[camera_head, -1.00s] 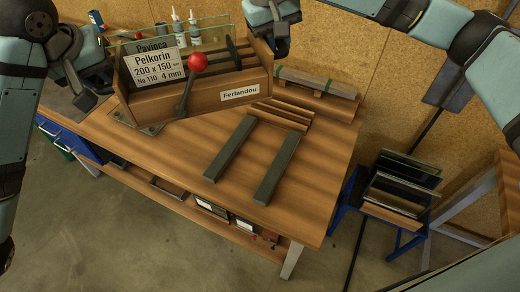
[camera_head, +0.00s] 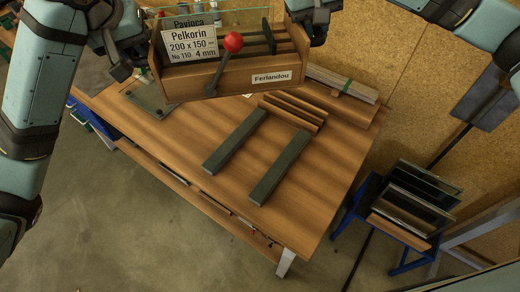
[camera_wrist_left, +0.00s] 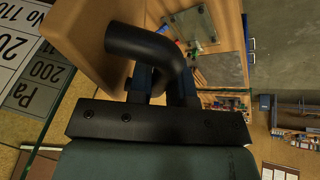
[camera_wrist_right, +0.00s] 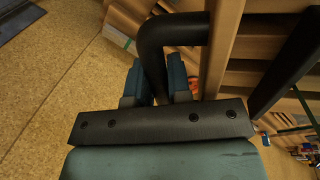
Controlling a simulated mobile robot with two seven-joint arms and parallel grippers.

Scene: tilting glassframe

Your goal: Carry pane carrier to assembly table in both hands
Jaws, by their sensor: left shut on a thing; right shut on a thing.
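The pane carrier (camera_head: 225,75) is a brown wooden box with a glass pane, dark slotted bars, white labels and a red-knobbed lever (camera_head: 233,42). It is held level above the far part of the assembly table (camera_head: 310,190). My left gripper (camera_head: 122,68) is shut on the carrier's black handle at its left end; the bent handle (camera_wrist_left: 150,45) shows between the fingers in the left wrist view. My right gripper (camera_head: 317,32) is shut on the right-end handle, also seen in the right wrist view (camera_wrist_right: 155,50). The carrier hides part of the tabletop.
Two dark rails (camera_head: 280,170) and several wooden strips (camera_head: 293,112) lie on the tabletop. A wooden bundle (camera_head: 342,82) lies at the back edge by the board wall (camera_head: 400,100). A blue stand with glass panes (camera_head: 420,190) is at right. The table's front right is clear.

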